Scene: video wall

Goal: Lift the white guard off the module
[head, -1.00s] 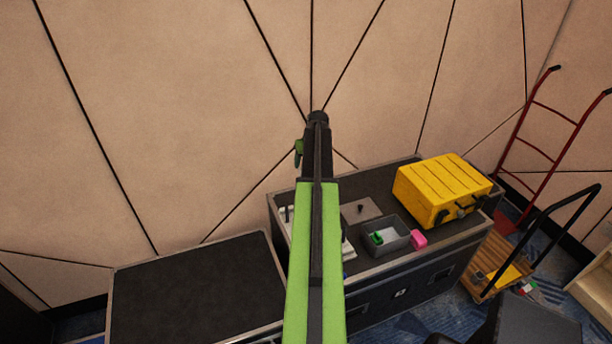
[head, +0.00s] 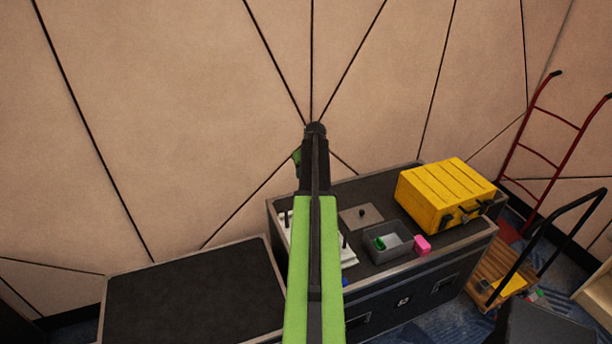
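A white flat object (head: 349,257) lies on the dark top of the long case, mostly hidden behind my arm. Its edges show on both sides of the arm, with dark upright posts or handles near them. It may be the white guard or its module; I cannot tell them apart. My gripper (head: 315,130) is at the far end of my green and black arm, seen from behind, in front of the wall and above the case's back edge. Its fingers are hidden, so I cannot see whether it is open or holds anything.
On the long case (head: 387,268) are a grey plate (head: 374,218) with a black knob, a grey bin (head: 399,248) with green and white items, a pink block (head: 422,245) and a yellow case (head: 447,191). A lower black case (head: 190,295) at left has a clear top.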

